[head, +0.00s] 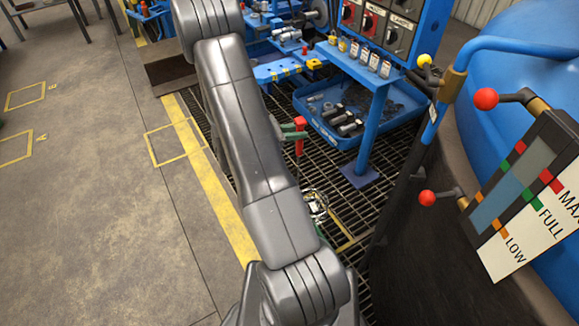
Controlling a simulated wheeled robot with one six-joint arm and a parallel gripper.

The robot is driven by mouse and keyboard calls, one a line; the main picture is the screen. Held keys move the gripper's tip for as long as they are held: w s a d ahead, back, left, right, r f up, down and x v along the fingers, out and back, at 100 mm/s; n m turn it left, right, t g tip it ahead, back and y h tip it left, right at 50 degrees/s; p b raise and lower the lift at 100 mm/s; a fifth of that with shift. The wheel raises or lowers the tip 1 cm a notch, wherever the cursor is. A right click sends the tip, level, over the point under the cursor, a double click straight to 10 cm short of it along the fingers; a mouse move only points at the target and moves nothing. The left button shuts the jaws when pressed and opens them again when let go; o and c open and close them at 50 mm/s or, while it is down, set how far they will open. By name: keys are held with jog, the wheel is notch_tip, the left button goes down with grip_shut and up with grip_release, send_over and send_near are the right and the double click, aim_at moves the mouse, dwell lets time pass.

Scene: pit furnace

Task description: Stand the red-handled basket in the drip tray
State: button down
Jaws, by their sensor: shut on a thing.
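The red-handled basket has an upright red handle (300,138) just right of my forearm. Its lower part, a small round metal basket (315,203) with pale and dark contents, hangs or stands over the floor grating; I cannot tell which. My gripper (297,135) is mostly hidden behind my arm; its greenish jaw tips are shut on the red handle near its top. A wide, low blue tray (337,139) lies to the right and farther back, with several dark metal parts in it. Its lettering is too small to read, so I cannot tell whether it is the drip tray.
A blue stand (372,105) with tags and a switch panel (378,25) rises beside the tray. A dark pit wall, red-knobbed levers (486,98) and a level gauge (515,190) crowd the right. Open concrete floor (90,230) lies left of the yellow line.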

notch_tip(320, 180, down, 8)
jog(key=s+a+g+b, duration=0.1)
jog(key=s+b, duration=0.1)
jog(key=b, duration=0.6)
jog(key=shift+s+a+m, duration=0.3)
jog(key=shift+a+m, duration=0.05)
jog(key=shift+m, duration=0.05)
notch_tip(320, 180, down, 10)
jog(key=b, duration=0.7)
jog(key=shift+r+b, duration=0.15)
jog(key=shift+b, duration=0.2)
jog(key=shift+w+d, duration=0.15)
jog(key=shift+d, duration=0.25)
jog(key=shift+f+b, duration=1.45)
jog(key=shift+f, duration=0.75)
jog(key=shift+f+b, duration=0.4)
jog(key=shift+f, duration=0.25)
jog(key=c, duration=0.6)
grip_release()
